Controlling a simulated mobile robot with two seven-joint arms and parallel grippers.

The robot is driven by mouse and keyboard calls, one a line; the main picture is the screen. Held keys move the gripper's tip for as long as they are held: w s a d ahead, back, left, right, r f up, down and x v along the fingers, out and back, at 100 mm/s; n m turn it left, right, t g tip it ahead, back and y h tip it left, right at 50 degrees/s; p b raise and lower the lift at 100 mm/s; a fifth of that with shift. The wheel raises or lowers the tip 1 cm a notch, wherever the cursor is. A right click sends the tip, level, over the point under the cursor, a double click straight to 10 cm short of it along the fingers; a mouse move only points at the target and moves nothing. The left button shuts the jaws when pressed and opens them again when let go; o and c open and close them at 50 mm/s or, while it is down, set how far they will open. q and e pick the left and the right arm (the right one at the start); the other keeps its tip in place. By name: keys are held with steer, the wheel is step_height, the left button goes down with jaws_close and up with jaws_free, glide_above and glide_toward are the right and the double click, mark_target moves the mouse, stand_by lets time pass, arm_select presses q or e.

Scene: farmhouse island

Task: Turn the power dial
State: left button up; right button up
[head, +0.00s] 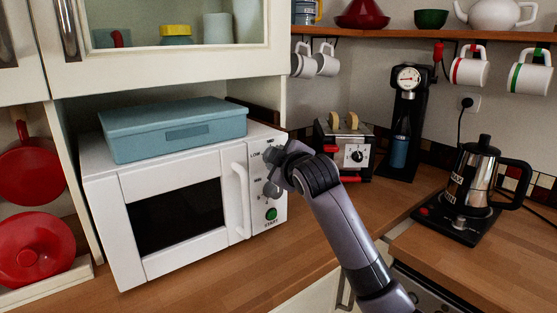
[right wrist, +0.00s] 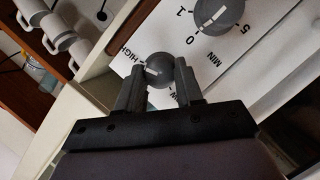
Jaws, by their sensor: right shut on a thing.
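The power dial (right wrist: 158,66) is a round grey knob on the white microwave's control panel. In the right wrist view it sits between the two fingers of my right gripper (right wrist: 160,82), which is shut on it. Its pale mark lies on the side towards the HIGH label; LOW is partly covered by a finger. In the head view my right gripper (head: 277,157) is at the upper part of the panel and hides most of the dial. The microwave (head: 180,205) has its door closed. My left gripper is not in view.
A second, numbered dial (head: 271,189) and a green start button (head: 271,214) are below the power dial. A blue box (head: 175,128) lies on the microwave. A toaster (head: 345,150), a coffee machine (head: 403,125) and a moka pot (head: 473,185) stand to the right. Mugs (head: 470,68) hang above.

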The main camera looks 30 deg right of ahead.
steer(key=o, duration=1)
steer(key=shift+s, duration=0.1)
steer(key=b+v, duration=0.1)
steer(key=v, duration=0.6)
